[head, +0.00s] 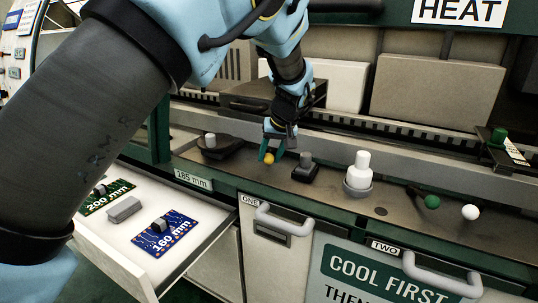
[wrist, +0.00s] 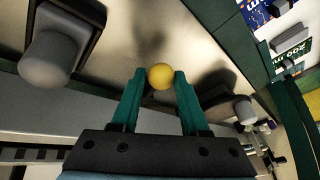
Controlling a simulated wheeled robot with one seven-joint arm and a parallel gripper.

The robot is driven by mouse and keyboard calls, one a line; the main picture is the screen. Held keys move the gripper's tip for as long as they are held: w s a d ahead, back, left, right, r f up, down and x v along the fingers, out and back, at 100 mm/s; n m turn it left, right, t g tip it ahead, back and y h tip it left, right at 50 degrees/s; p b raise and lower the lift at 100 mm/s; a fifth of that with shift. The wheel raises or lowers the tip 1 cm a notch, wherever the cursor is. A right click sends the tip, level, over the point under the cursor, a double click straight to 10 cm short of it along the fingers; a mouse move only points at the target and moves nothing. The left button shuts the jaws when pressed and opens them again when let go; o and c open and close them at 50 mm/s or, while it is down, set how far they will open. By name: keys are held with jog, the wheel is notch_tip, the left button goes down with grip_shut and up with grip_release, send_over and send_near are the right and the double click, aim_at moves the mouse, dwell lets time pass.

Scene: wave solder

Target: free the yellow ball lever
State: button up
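The yellow ball (head: 269,158) of the lever is a small round knob low over the dark shelf of the machine, left of centre in the head view. It also shows in the wrist view (wrist: 161,77), between the tips of my gripper's two teal fingers. My gripper (head: 272,151) reaches down to it from above, with one finger on each side of the ball. The lever's shaft is hidden.
Grey knobs on dark bases stand left (head: 210,141) and right (head: 305,160) of the ball. A white knob (head: 359,172), a green ball (head: 432,201) and a white ball (head: 470,212) lie farther right. An open drawer (head: 127,243) holds labelled boards.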

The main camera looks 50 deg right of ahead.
jog(key=o, duration=0.4)
jog(key=shift+s+r, duration=0.15)
jog(key=shift+r, duration=0.05)
jog(key=shift+b+v, duration=1)
jog(key=shift+v, duration=0.25)
jog(key=s+a, duration=0.1)
jog(key=s, duration=0.3)
jog(key=s+b, duration=0.1)
jog(key=s, duration=0.3)
jog(key=s+a+b, duration=0.1)
jog(key=s, duration=0.2)
jog(key=shift+s+a, duration=0.35)
jog(key=shift+s, duration=0.05)
jog(key=shift+w, duration=0.1)
